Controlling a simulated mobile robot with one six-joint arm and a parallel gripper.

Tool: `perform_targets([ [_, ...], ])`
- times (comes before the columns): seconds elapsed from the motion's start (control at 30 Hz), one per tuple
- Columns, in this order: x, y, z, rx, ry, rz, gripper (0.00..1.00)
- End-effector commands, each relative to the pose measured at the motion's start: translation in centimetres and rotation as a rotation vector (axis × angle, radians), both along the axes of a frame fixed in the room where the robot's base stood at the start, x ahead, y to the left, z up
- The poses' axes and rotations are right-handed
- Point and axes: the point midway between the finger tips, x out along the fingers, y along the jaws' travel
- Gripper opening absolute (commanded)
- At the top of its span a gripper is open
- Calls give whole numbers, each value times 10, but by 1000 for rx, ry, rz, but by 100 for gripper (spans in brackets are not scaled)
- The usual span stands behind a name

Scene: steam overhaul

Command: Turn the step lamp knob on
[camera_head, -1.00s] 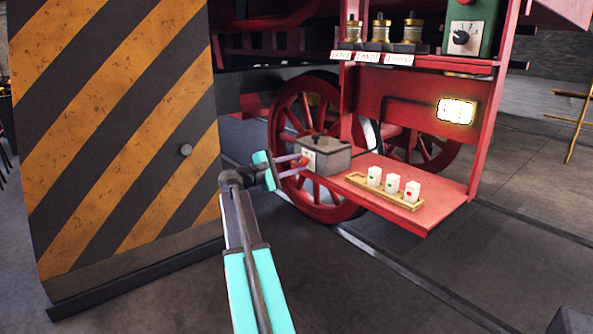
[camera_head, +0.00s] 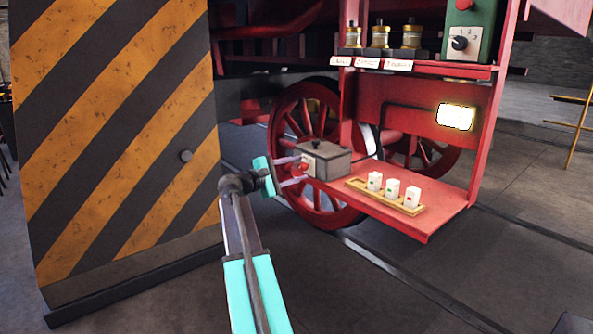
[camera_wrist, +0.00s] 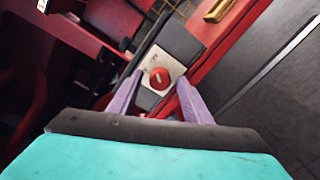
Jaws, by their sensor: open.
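The red round knob (camera_head: 304,167) is on the front of a grey box (camera_head: 334,161) at the left end of the red step. It also shows in the wrist view (camera_wrist: 159,78), on a pale plate, with a short light mark on its face. My gripper (camera_head: 297,171) is open in front of the box, its two fingers at either side of the knob. In the wrist view my gripper (camera_wrist: 158,92) has the knob between its fingertips; whether they touch it I cannot tell. A rectangular lamp (camera_head: 456,117) on the red panel glows pale yellow.
A wooden tray (camera_head: 353,184) with several white blocks lies on the red step (camera_head: 447,206). Brass-topped items (camera_head: 380,37) and a green box with a black dial (camera_head: 459,43) are above. A striped orange-black panel (camera_head: 120,130) stands left of my arm.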

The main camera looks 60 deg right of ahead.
Motion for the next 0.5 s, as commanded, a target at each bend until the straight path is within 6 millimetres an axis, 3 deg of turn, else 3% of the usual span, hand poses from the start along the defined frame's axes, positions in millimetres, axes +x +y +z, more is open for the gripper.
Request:
perform_targets([
  [0.27,5,14,0,0,0,1,45],
  [0.5,16,45,0,0,0,4,45],
])
